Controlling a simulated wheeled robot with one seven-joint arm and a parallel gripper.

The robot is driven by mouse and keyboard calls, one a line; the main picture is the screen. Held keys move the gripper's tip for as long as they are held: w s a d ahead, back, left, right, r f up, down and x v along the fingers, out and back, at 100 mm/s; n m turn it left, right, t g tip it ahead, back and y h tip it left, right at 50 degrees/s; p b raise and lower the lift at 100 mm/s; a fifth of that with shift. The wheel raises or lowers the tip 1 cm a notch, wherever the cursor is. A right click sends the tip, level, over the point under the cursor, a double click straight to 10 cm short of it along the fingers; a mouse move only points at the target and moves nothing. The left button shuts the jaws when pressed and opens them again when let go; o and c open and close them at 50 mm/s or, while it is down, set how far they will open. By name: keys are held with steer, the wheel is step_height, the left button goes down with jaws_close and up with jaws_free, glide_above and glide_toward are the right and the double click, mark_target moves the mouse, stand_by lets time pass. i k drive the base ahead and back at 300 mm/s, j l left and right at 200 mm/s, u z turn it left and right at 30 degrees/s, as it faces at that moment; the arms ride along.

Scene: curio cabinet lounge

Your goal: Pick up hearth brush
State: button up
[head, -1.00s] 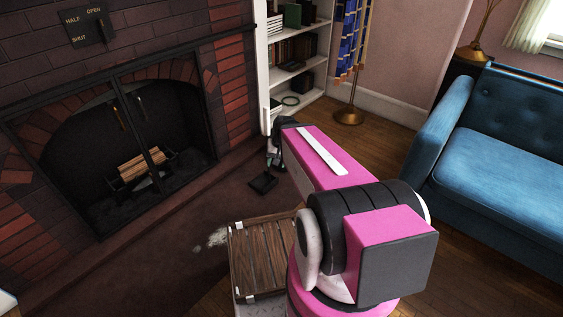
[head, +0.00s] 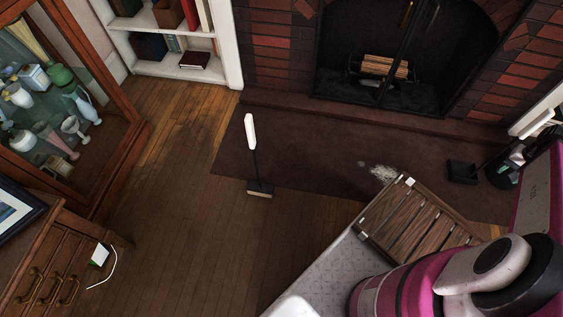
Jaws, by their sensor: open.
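The hearth brush (head: 252,136) stands upright on the floor left of centre in the head view. It has a white grip, a thin black shaft and a dark head with pale bristles at the bottom. The head rests by the left front edge of the dark hearth slab. My gripper (head: 496,170) is at the right edge, dark and partly hidden by my pink arm. It is open and well to the right of the brush, apart from it. Its fingertips are hard to make out.
A black dustpan-like piece (head: 461,172) lies near my gripper. Pale ash (head: 379,171) lies on the hearth slab (head: 300,150). A glass cabinet (head: 105,165) and a drawer chest (head: 45,262) with a white cord beside it stand left. Wooden floor (head: 190,235) around the brush is clear.

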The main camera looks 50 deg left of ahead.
mark_target(259, 188)
steer(key=u, duration=2.95)
